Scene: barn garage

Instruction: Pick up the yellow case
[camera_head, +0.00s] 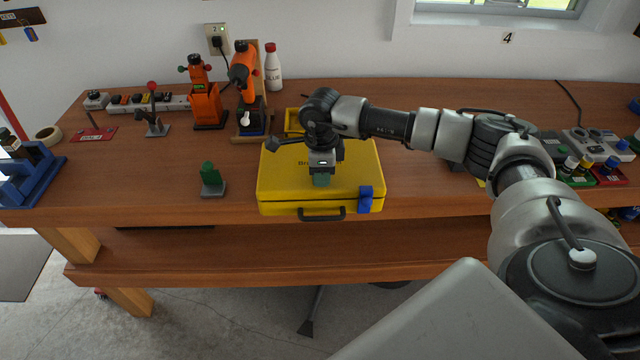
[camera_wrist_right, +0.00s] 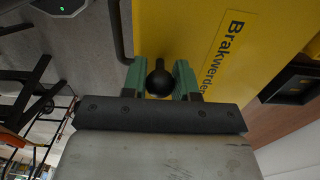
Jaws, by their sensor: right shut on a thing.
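The yellow case (camera_head: 285,190) lies flat and closed on the wooden workbench at its front edge. It has a dark handle (camera_head: 321,215) at the front and a blue latch (camera_head: 366,199). My right gripper (camera_head: 321,179) points down over the lid. In the right wrist view the yellow case (camera_wrist_right: 265,35) fills the upper right, with dark lettering. There the green fingertips (camera_wrist_right: 160,82) sit either side of a black round knob (camera_wrist_right: 158,83) and are shut on it. The knob seems to stand on the lid; its base is hard to see. My left gripper is not in view.
The workbench (camera_head: 120,190) has a green-topped block (camera_head: 211,180) left of the case. Orange tools (camera_head: 205,95) and a white bottle (camera_head: 273,68) stand behind. A blue vise-like tool (camera_head: 30,180) is at far left. Small items (camera_head: 585,165) crowd the right side. Bare wood lies front left.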

